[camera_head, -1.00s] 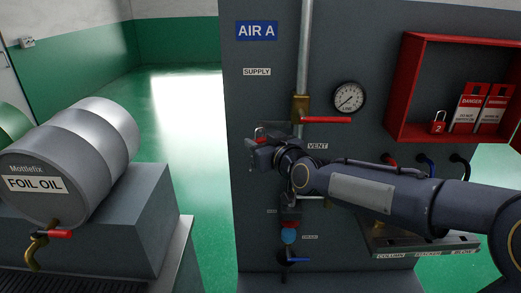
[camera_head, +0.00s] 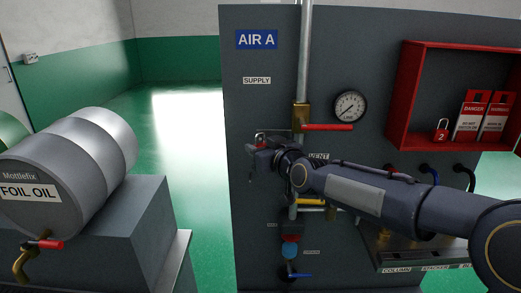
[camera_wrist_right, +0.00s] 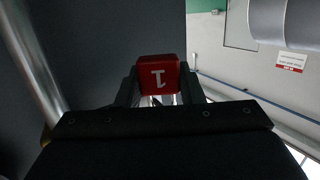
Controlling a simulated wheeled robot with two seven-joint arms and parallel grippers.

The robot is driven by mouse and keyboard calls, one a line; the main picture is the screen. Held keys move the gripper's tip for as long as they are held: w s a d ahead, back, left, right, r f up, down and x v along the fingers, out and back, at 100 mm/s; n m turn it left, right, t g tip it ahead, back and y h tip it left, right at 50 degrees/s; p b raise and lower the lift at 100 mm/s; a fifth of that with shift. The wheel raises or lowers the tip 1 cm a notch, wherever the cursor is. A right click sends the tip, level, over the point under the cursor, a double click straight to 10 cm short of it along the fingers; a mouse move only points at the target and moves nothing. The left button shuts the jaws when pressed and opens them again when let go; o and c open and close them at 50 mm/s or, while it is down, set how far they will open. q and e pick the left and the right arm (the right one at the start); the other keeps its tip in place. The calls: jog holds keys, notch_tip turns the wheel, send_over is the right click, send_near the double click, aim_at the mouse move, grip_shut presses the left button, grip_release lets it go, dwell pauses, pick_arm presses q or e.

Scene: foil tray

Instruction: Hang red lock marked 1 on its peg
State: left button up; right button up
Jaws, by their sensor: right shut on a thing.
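The red lock marked 1 (camera_wrist_right: 159,76) is between the fingers of my right gripper in the right wrist view, its number upside down. In the head view, my right gripper (camera_head: 256,163) is in front of the AIR A panel, left of the vertical pipe and below the SUPPLY label. I cannot make out the peg, or whether the shackle touches anything. My left gripper is not in view.
A brass valve with a red lever (camera_head: 327,127) and a gauge (camera_head: 350,105) are right of the gripper. A red box (camera_head: 397,100) at right holds red lock 2 (camera_head: 441,135) and two tags.

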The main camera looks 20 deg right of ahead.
dwell(0.4)
jog(key=o, duration=1.1)
jog(key=shift+s+d, duration=0.1)
jog(key=shift+s, duration=0.3)
jog(key=f+b+v, duration=0.1)
jog(key=b+v, duration=0.1)
jog(key=v, duration=0.5)
jog(key=s+f+m+g, duration=0.1)
jog(key=s+f+g, duration=0.2)
jog(key=s+f, duration=0.3)
jog(key=s+f+m+g, duration=0.2)
jog(key=s+f, duration=0.5)
jog(key=s, duration=0.7)
jog(key=s+d+f+m+g, duration=0.1)
jog(key=s+f+g, duration=0.4)
jog(key=s, duration=0.5)
notch_tip(320, 180, down, 2)
jog(key=shift+f+m, duration=0.15)
jog(key=shift+m, duration=0.15)
